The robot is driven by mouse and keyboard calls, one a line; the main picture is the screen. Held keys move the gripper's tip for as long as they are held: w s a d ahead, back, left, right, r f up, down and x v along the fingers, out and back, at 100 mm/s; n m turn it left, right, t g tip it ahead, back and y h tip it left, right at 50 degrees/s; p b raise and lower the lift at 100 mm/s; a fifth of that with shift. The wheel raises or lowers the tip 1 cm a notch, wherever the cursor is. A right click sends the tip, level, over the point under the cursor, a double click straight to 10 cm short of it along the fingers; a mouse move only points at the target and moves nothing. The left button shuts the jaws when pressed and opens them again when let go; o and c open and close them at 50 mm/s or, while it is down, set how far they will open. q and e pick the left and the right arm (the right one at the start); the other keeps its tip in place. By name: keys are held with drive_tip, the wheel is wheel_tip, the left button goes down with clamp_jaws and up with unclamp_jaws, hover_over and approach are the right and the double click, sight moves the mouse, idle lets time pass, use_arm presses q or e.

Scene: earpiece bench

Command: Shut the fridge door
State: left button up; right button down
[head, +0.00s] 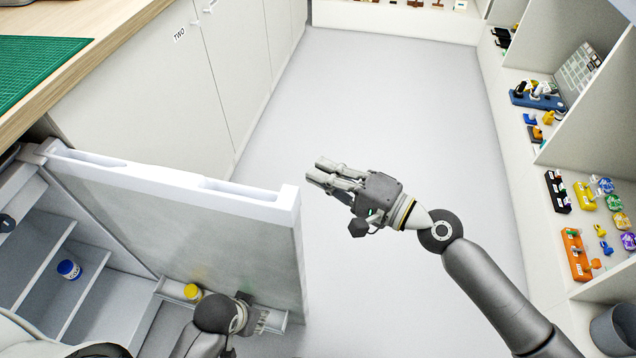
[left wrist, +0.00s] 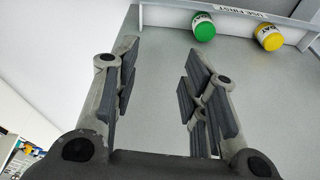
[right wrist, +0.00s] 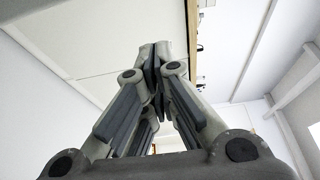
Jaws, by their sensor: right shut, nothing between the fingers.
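The fridge door (head: 190,240) stands wide open, its pale top edge toward me and its inner face showing. The fridge interior (head: 40,265) has shelves and a blue-lidded jar (head: 68,270). A door rack (left wrist: 235,14) labelled "USE FIRST" holds a green jar (left wrist: 203,27) and a yellow jar (left wrist: 268,37). My left gripper (head: 262,320) is low by the door's inner side, near the rack. In the left wrist view its fingers (left wrist: 165,75) are apart and empty, facing the inner panel. My right gripper (head: 322,174) is shut and empty, beyond the door's free edge.
White cupboards (head: 150,90) and a wooden worktop with a green mat (head: 35,65) lie at the left. Shelves with small colourful parts (head: 590,225) line the right, with a grey bin (head: 612,330) below. The grey floor (head: 390,110) between is clear.

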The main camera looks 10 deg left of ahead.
use_arm(q)
drive_tip(key=f, duration=0.3)
drive_tip(key=f+p, duration=0.1)
drive_tip(key=shift+s+f, duration=0.4)
use_arm(e)
drive_tip(key=s, duration=0.4)
drive_tip(key=shift+a, duration=0.25)
